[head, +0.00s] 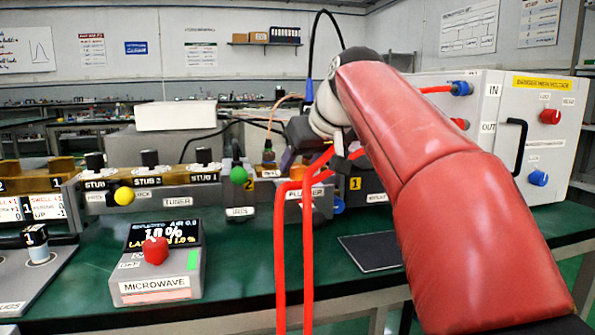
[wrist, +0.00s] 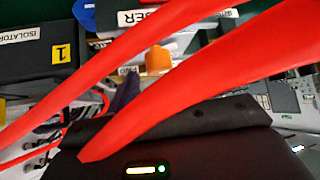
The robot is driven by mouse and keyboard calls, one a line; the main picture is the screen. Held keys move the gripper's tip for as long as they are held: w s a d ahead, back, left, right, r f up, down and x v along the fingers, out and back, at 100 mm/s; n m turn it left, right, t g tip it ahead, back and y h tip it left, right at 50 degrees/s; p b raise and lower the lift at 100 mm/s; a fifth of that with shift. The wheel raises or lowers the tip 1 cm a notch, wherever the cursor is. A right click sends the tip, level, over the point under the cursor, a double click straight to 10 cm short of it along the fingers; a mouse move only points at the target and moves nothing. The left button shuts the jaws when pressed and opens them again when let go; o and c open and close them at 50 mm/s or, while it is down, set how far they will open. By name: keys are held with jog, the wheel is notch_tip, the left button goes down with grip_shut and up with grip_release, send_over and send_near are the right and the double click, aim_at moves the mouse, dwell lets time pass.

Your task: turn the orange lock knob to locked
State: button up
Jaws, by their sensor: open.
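The orange lock knob (wrist: 158,59) shows in the upper middle of the wrist view, beside a tan block and below the plunger label (wrist: 150,17). My gripper (head: 296,150) hangs above the plunger unit (head: 308,205) in the head view. The jaws are open and I see nothing held. The dark gripper body fills the bottom of the wrist view, and its fingertips are not clear there.
Two red tubes (head: 294,235) hang in front of the bench and cross the wrist view. A microwave control box (head: 160,275) with a red knob stands front left. The tuner (head: 177,198) with several knobs is behind it. A white cabinet (head: 545,140) stands at the right.

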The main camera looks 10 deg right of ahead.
jog(key=shift+x, duration=1.35)
jog(key=c, duration=1)
